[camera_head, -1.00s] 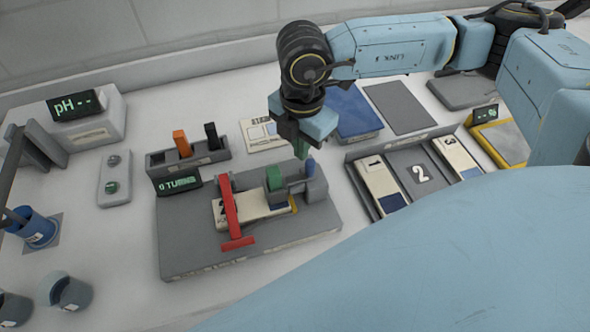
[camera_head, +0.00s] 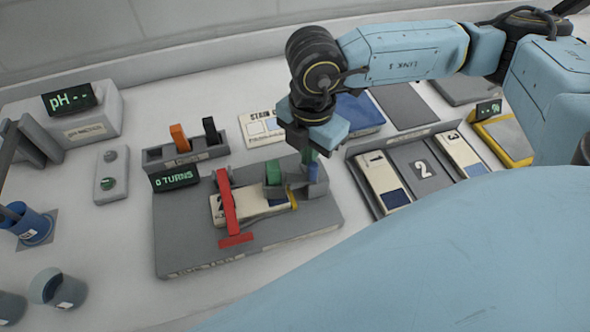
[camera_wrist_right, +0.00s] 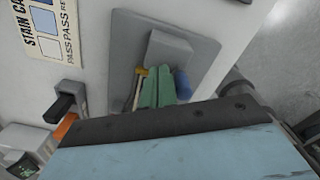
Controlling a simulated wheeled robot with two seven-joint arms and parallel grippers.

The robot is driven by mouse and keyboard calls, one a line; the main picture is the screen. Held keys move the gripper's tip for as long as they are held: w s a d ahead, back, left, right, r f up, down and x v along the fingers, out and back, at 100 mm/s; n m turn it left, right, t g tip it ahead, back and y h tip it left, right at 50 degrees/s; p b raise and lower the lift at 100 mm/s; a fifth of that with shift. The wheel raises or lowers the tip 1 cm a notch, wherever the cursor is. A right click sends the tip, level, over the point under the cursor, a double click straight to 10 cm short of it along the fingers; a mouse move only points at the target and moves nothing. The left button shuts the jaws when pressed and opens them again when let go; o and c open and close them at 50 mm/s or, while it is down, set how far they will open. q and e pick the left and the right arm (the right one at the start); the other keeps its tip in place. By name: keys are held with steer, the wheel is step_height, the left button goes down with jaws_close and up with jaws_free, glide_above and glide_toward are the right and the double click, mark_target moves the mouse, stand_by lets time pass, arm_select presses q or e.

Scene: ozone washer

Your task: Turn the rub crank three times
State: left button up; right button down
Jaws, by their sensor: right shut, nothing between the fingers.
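The rub station is a grey base (camera_head: 180,245) with a light card (camera_head: 255,208) on it, a red bar (camera_head: 229,208) across the card and a green block (camera_head: 273,175). The crank's blue handle (camera_head: 313,174) stands upright at the station's right end; it also shows in the right wrist view (camera_wrist_right: 183,85). A display (camera_head: 175,180) reads "0 TURNS". My right gripper (camera_head: 309,157) points down, its green fingertips shut and empty. They are close beside the blue handle in the right wrist view; I cannot tell whether they touch it. My left gripper is out of view.
A rack with an orange and a black handle (camera_head: 184,152) stands behind the station. A stain card (camera_head: 262,128) lies behind my gripper. Numbered bays (camera_head: 422,170) are to the right. A pH meter (camera_head: 75,118) and cups (camera_head: 60,288) stand left.

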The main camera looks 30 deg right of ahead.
steer(key=shift+s+a, duration=0.2)
steer(key=shift+s, duration=0.4)
steer(key=shift+s+a, duration=0.15)
steer(key=shift+s, duration=0.45)
steer(key=shift+s+a+b, duration=0.35)
steer(key=shift+s+a, duration=0.4)
steer(key=shift+s, duration=0.2)
steer(key=shift+s+a, duration=0.65)
steer(key=shift+a, duration=0.35)
